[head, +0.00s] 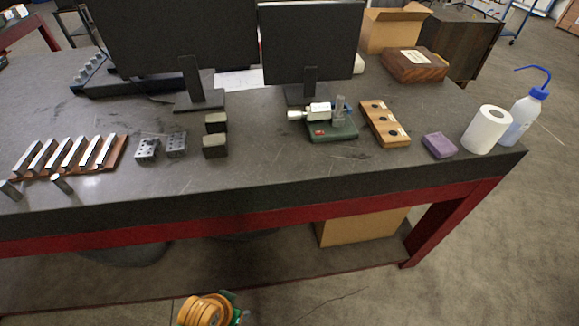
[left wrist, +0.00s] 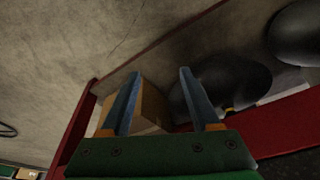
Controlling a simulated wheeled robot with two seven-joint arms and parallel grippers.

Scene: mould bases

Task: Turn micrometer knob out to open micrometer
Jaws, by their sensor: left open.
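The micrometer (head: 320,111) lies on a green base (head: 333,131) on the dark table, right of centre in the head view. Its pale knob end (head: 294,114) points left, and a grey upright part (head: 340,106) stands at its right. How far it is open is too small to tell. My left gripper (left wrist: 160,71) shows in the left wrist view with its two fingers apart and nothing between them. It looks toward the floor and the space under the table, away from the micrometer. My right gripper is in neither view.
A wooden block with holes (head: 384,124), purple block (head: 439,145), paper roll (head: 486,129) and wash bottle (head: 523,118) stand right of the micrometer. Dark blocks (head: 215,145) and metal bars (head: 68,155) lie left. A monitor (head: 311,45) stands behind. The table front is mostly clear.

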